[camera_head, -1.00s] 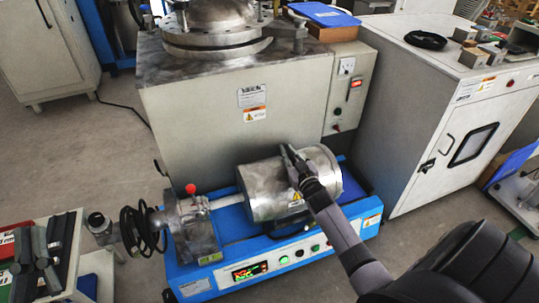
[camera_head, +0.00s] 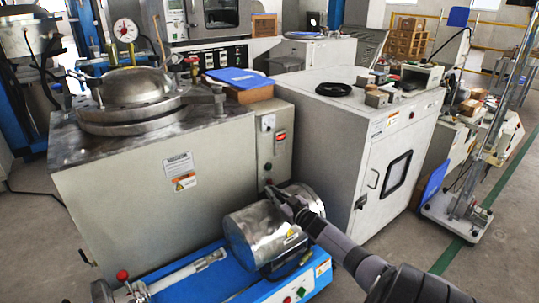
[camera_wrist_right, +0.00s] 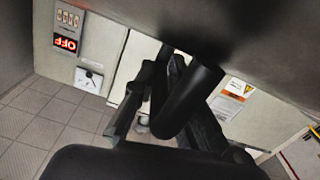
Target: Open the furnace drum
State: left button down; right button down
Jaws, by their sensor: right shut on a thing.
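The furnace drum (camera_head: 254,237) is a silver metal cylinder lying on a blue base (camera_head: 222,281) in front of a large grey cabinet. My right gripper (camera_head: 272,193) reaches over it from the lower right, with its fingertips at the drum's upper side. In the right wrist view a dark metal surface of the drum (camera_wrist_right: 255,40) fills the top. A thick black handle bar (camera_wrist_right: 192,102) comes from it and passes between the fingers of my right gripper (camera_wrist_right: 168,95), which is shut on it. My arm hides part of the drum, and I cannot tell if its lid has lifted. My left gripper is out of view.
The grey cabinet (camera_head: 130,215) stands close behind the drum, with a round metal lid (camera_head: 138,88) on top. A white cabinet (camera_head: 345,130) with a small dark window stands to the right. The floor (camera_head: 400,250) at lower right looks clear.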

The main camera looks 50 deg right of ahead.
jog(key=c, duration=1.6)
grip_release()
jog(key=v, duration=1.2)
jog(key=shift+a, duration=0.1)
